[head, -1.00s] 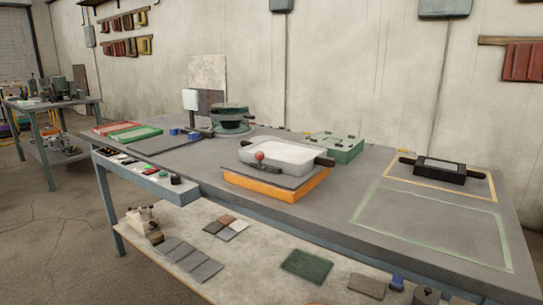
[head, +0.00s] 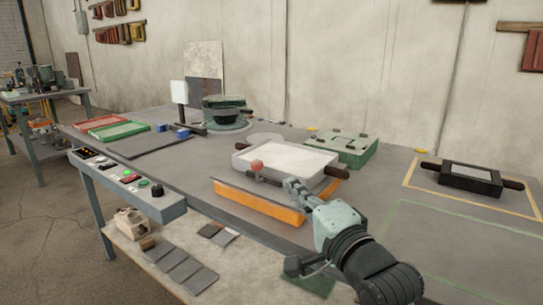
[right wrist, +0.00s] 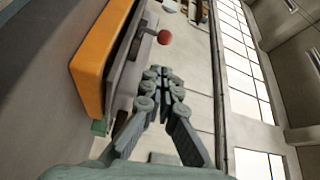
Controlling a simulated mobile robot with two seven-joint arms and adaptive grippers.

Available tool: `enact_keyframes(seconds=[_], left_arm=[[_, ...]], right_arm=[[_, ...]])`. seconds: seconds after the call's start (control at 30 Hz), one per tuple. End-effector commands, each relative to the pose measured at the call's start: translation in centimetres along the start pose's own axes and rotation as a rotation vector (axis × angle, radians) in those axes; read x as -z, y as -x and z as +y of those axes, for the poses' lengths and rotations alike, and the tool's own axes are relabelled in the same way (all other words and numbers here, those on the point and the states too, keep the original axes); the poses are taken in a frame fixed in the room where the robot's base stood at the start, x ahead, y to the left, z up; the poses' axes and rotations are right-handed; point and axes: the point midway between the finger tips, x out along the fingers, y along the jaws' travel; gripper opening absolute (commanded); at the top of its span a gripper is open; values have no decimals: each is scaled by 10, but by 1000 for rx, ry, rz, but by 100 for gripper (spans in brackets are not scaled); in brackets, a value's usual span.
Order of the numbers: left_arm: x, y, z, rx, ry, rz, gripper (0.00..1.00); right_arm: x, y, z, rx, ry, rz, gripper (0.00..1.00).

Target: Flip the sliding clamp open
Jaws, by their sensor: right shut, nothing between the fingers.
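The sliding clamp shows as a dark lever with a red ball knob (head: 257,165) at the front of a white-topped box (head: 285,158). The box sits on a grey plate over an orange base (head: 258,201). My right gripper (head: 289,184) comes in from the lower right. It is shut and empty, just right of the knob and near the front edge of the box. In the right wrist view, its closed fingertips (right wrist: 159,72) are below the red knob (right wrist: 164,37), with a visible gap. My left gripper is not in view.
A green box (head: 341,149) stands behind the orange base. A black frame with handles (head: 467,178) lies at the right inside a yellow outline. A button panel (head: 128,180) runs along the left front edge. The green-outlined table area at the right looks clear.

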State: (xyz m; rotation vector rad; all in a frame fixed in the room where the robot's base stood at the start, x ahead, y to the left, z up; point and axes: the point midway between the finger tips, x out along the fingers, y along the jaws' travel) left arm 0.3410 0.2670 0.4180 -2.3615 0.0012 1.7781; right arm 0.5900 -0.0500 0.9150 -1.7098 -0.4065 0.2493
Motion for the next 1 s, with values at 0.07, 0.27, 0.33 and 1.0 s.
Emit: enact_keyframes(seconds=[0.07,0.27,0.33,1.0], left_arm=[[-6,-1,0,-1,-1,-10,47],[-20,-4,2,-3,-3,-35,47],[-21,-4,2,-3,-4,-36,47],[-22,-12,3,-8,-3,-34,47]], right_arm=[[0,0,0,-1,0,0,0],[0,0,0,-1,0,0,0],[0,0,0,-1,0,0,0],[0,-77,-1,0,2,0,0]])
